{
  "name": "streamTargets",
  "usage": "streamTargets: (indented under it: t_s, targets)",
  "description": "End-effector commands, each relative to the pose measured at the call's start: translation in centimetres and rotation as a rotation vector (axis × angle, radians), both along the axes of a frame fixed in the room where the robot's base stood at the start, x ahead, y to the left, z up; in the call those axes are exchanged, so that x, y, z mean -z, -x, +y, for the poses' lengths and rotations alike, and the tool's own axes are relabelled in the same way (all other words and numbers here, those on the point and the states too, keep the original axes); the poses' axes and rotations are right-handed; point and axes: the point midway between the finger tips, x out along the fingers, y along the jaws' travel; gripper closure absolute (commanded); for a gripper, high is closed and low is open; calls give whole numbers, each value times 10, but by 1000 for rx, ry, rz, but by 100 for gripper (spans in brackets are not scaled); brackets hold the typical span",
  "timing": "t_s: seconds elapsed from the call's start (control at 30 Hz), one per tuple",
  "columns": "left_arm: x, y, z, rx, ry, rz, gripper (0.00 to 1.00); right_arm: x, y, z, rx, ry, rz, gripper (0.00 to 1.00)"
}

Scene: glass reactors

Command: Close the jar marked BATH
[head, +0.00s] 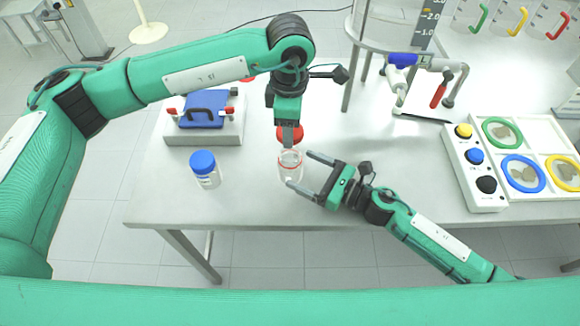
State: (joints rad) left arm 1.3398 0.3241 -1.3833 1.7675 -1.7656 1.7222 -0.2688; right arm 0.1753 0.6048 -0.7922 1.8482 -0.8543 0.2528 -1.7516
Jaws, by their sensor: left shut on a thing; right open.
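A clear glass jar (291,172) with a red ring at its mouth stands open on the table. No marking is readable on it. My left gripper (291,138) points down and is shut on a red lid (298,134), which shows just beyond the jar's mouth in the picture and apart from its rim. The lid is partly hidden by the gripper. My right gripper (300,170) is open, with its two fingers reaching in from the right on either side of the jar; whether they touch the glass cannot be told.
A jar with a blue lid (203,162) stands to the left. Behind it is a grey block with a blue handled plate (202,110). A tray with coloured rings (553,125) and a button box (478,180) lie at the right. The front left of the table (160,205) is clear.

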Motion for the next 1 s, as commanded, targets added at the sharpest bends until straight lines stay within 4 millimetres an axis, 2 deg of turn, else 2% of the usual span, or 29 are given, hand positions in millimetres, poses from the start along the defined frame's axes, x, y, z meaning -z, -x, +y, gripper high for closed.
streamTargets:
  t_s: [0.2, 0.4, 0.83, 1.0]
  targets:
    - [0, 0, 0, 0, 0, 0, 69, -1, -19, 32, -1, 1, -3, 17]
    - [0, 0, 0, 0, 0, 0, 69, -1, -30, 52, 0, 0, -1, 17]
    - [0, 0, 0, 0, 0, 0, 69, 0, -33, 58, 0, 0, -1, 17]
    - [0, 0, 0, 0, 0, 0, 69, 0, -33, 57, 0, 0, -1, 50]
